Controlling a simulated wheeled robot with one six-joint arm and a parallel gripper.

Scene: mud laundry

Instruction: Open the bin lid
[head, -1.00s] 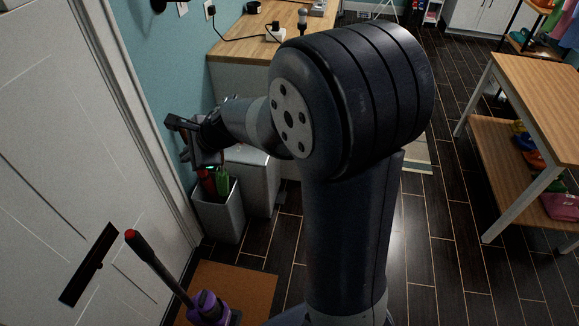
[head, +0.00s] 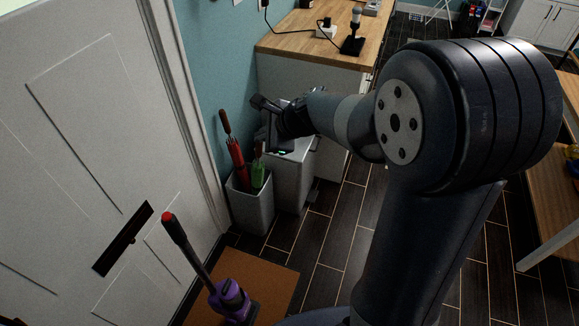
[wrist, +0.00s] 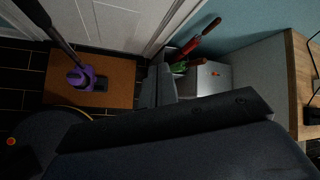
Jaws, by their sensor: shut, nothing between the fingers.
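The bin (head: 291,181) is a pale grey box against the teal wall, between the umbrella holder and the counter. Its lid (head: 300,148) looks shut and is partly hidden by my arm. In the wrist view the bin lid (wrist: 208,82) shows as a flat pale top with a small orange mark. My gripper (head: 262,104) is shut and empty, above the back of the bin by the wall. I cannot tell whether it touches the lid.
A grey holder (head: 250,208) with red and green umbrellas stands directly left of the bin. A wooden-topped counter (head: 300,42) is behind it. A purple stick vacuum (head: 230,301) stands on the brown mat (head: 262,277) in front of the white door (head: 85,120). Dark floor is clear right of the mat.

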